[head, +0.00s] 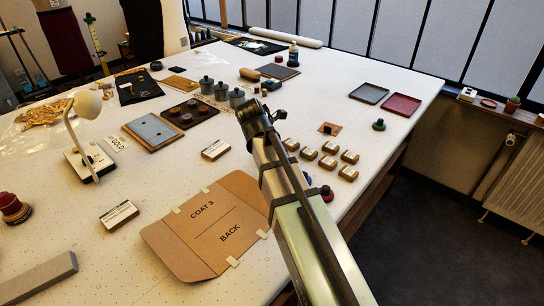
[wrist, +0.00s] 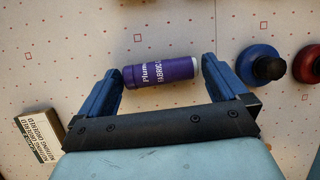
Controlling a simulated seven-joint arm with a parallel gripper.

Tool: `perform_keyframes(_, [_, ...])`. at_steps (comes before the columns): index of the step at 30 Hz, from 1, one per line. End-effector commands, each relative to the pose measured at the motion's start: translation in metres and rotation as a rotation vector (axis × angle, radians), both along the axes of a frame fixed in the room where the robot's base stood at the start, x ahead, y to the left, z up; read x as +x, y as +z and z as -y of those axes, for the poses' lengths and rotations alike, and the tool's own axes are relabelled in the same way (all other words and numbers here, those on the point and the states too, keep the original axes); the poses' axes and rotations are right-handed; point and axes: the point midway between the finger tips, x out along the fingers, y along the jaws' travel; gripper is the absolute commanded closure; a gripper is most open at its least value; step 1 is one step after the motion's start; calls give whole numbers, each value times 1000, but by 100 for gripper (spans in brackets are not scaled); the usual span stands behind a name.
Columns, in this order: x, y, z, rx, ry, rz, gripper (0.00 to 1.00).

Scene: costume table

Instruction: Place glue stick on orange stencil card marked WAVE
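In the wrist view a purple glue stick (wrist: 160,71) with white lettering and a pale end lies on its side on the speckled white table. My gripper (wrist: 162,65) is open, its blue fingers to the left and right of the stick's ends. The stick lies level with the fingertips, and I cannot tell whether they touch it. In the head view my arm hides the gripper and the stick. A small orange-brown card (head: 322,129) and another orange card (head: 180,83) lie farther back; no WAVE marking is readable on either.
A blue knobbed piece (wrist: 259,65) and a red one (wrist: 309,64) stand right of the gripper; a labelled block (wrist: 37,134) is at left. Several such blocks (head: 348,157) sit right of my arm. A cardboard pattern (head: 185,243) lies in front.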

Motion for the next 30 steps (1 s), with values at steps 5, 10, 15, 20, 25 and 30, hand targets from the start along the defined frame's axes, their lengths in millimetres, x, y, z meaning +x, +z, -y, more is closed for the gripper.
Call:
perform_keyframes(5, [0, 4, 0, 0, 0, 0, 0])
perform_keyframes(10, [-4, 19, -5, 1, 1, 2, 0])
perform_keyframes(15, [-10, 44, -13, 1, 1, 2, 0])
perform_keyframes(20, [-17, 68, -21, 0, 0, 1, 0])
perform_keyframes(25, [-23, 91, -28, 0, 0, 1, 0])
perform_keyframes(30, [-27, 106, -33, 0, 0, 0, 0])
